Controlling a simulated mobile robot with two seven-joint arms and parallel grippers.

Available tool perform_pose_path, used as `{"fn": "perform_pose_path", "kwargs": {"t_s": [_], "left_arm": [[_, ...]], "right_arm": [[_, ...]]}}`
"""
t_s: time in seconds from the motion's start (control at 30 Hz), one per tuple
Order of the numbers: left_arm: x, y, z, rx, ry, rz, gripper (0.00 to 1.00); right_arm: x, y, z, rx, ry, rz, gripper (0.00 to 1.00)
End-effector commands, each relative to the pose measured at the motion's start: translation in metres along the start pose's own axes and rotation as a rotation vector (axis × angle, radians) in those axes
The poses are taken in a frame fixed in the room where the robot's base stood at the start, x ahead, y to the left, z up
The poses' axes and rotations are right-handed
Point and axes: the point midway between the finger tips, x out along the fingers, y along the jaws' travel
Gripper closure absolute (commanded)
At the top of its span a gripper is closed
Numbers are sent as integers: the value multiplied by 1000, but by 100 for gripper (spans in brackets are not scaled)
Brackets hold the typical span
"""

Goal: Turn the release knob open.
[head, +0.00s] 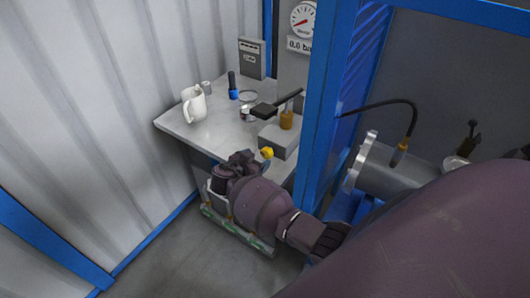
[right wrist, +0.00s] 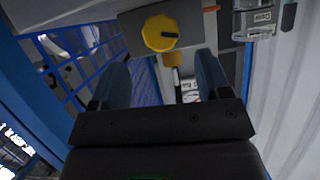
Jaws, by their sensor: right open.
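The release knob (head: 267,152) is a small yellow round knob on the front of a grey box (head: 283,141) at the table's near edge. In the right wrist view the knob (right wrist: 160,33) shows face-on, with a dark mark running from its middle toward the right. My right gripper (head: 240,163) is in front of the table, just left of the knob in the head view. Its two blue fingers (right wrist: 162,77) are apart with nothing between them, and the knob appears beyond their tips, not touched. My left gripper is not in view.
A white table (head: 180,127) carries a white jug (head: 194,104), a blue-black bottle (head: 233,88) and a black-handled lever (head: 265,110). A gauge (head: 302,18) hangs behind. A blue post (head: 325,100) stands right of the table, beside a flanged metal cylinder (head: 375,168).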

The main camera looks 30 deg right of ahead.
Motion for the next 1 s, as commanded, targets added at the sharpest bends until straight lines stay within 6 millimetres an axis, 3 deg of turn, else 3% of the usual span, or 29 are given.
{"fn": "perform_pose_path", "kwargs": {"t_s": [0.2,0.4,0.83,1.0], "left_arm": [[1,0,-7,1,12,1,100],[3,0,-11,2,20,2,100],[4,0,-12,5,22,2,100],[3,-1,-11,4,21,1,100]], "right_arm": [[38,0,-2,-1,2,2,29],[60,0,-1,-1,2,2,29],[68,0,-1,1,0,1,29],[68,0,-1,1,0,1,54]]}}
